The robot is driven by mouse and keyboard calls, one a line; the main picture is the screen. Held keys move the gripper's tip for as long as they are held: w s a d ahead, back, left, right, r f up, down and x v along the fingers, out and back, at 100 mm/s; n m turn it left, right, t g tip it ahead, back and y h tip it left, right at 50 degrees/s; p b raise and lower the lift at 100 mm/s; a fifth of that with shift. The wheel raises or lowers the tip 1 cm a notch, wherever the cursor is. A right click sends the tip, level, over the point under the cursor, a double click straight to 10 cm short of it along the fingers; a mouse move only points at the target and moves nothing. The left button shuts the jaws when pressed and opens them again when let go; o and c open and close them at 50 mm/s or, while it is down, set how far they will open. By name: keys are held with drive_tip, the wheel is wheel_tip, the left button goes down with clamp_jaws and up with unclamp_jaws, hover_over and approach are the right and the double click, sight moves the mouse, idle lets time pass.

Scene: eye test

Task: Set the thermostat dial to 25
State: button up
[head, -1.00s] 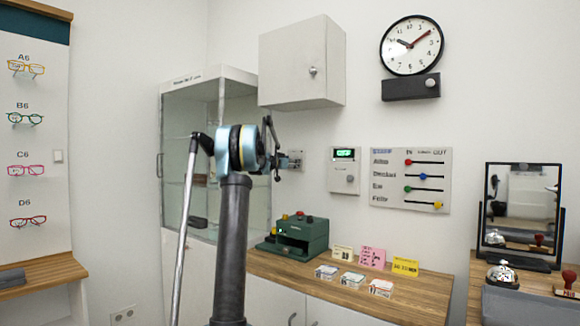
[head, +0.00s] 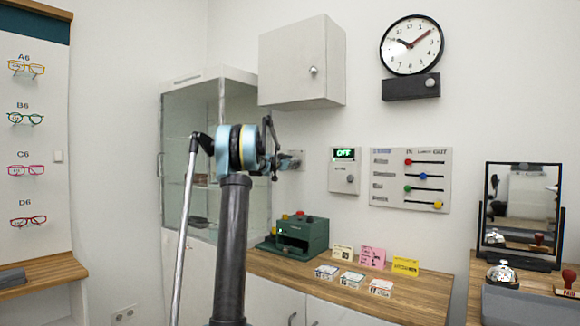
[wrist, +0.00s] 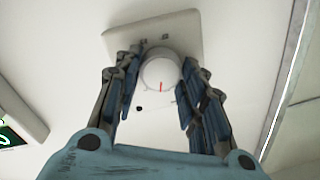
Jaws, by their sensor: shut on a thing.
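In the wrist view a round white dial (wrist: 157,73) with a red pointer mark sits on a pale wall plate (wrist: 185,28). The red mark is at the dial's lower side in this picture. The fingers of my gripper (wrist: 160,72) are on both sides of the dial, shut on it. No numbers around the dial can be read. In the head view my gripper (head: 274,158) is at the wall plate (head: 294,160), which it partly covers; the dial is hidden there.
Right of the plate is a wall panel with a lit display (head: 344,154) reading OFF and a grey knob (head: 350,178). A slider board (head: 411,180) hangs beyond it. A glass cabinet (head: 190,150) stands left. A green machine (head: 293,236) is on the counter below.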

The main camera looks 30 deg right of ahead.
drive_tip(key=shift+w+a+f+n+g, duration=0.15)
drive_tip(key=shift+n+g, duration=0.25)
drive_tip(key=shift+n, duration=5.1)
drive_tip(key=shift+w+a+n+g, duration=0.15)
drive_tip(key=shift+n+g, duration=0.25)
drive_tip(key=shift+n, duration=5.1)
drive_tip(key=shift+w+f+n+g, duration=0.15)
drive_tip(key=shift+n+g, duration=0.25)
drive_tip(key=shift+n, duration=5.1)
drive_tip(key=shift+r, duration=0.15)
drive_tip(key=o, duration=1.1)
drive_tip(key=shift+w, duration=0.1)
drive_tip(key=shift+c, duration=0.2)
drive_tip(key=shift+h, duration=0.3)
